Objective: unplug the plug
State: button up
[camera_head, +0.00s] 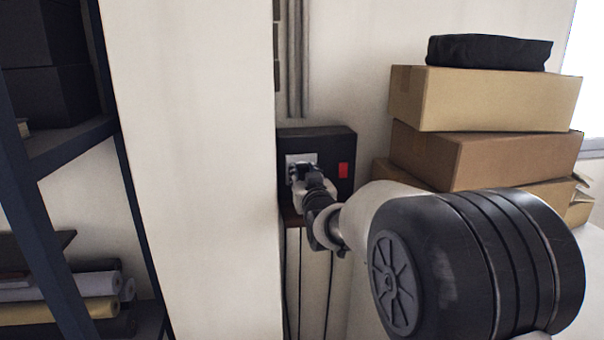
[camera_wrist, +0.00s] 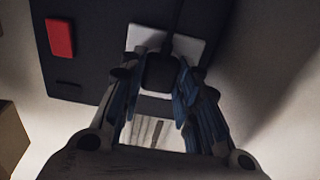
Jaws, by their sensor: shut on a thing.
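The plug (camera_wrist: 160,72) is a small black block with a dark cord, in front of a pale socket plate (camera_wrist: 190,48). The socket plate also shows in the head view (camera_head: 292,160), on a black wall box (camera_head: 318,137). My gripper (camera_wrist: 160,85) is shut on the plug, with one finger on each side of it. In the head view my gripper (camera_head: 299,174) reaches the socket plate and hides the plug. I cannot tell how far the plug sits in the socket.
A red switch (camera_head: 343,170) is on the box, right of the socket. Cardboard boxes (camera_head: 485,100) with a black cloth bundle (camera_head: 489,52) on top are stacked at the right. A white wall column (camera_head: 195,170) and a dark shelf (camera_head: 70,145) stand left.

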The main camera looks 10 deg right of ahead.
grip_shut()
jog(key=shift+s+f, duration=0.1)
